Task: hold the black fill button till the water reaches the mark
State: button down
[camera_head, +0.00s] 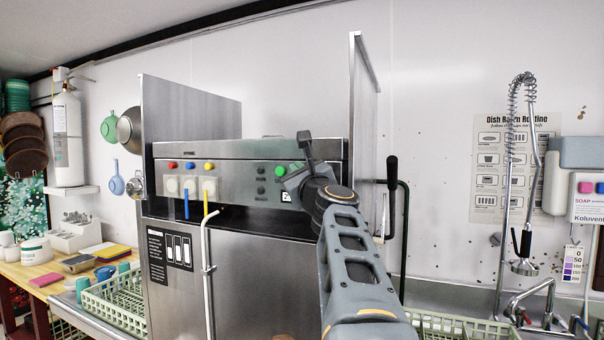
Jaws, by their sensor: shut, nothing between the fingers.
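The steel dish machine (240,270) stands in the middle, with a control panel (228,172) across its front. Several small black round controls sit on the panel, one of them a black button (261,171) left of the green button (281,170). I cannot tell which is the fill button. My gripper (290,182) is shut and empty in front of the panel's right part, just right of the black controls. My wrist hides part of the panel there, and contact with a button cannot be made out. No water or level mark can be made out.
Red, blue and yellow buttons (190,165) line the panel's left, above white switches with blue and yellow strips. Raised steel side plates (366,110) flank the machine. Green racks (115,305) stand on both sides. A spray hose (522,120) hangs at right.

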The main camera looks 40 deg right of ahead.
jog(key=shift+w+d, duration=0.2)
jog(key=shift+d, duration=0.15)
dwell(1.9)
jog(key=shift+s+a, duration=0.1)
jog(key=shift+a, duration=0.05)
dwell(1.4)
jog(key=shift+s+a, duration=0.35)
jog(key=shift+a, duration=0.25)
jog(key=shift+s+a, duration=0.4)
jog(key=shift+a, duration=0.35)
jog(key=shift+s+a, duration=0.35)
jog(key=shift+a, duration=0.35)
jog(key=shift+s+a, duration=0.4)
jog(key=shift+a, duration=0.35)
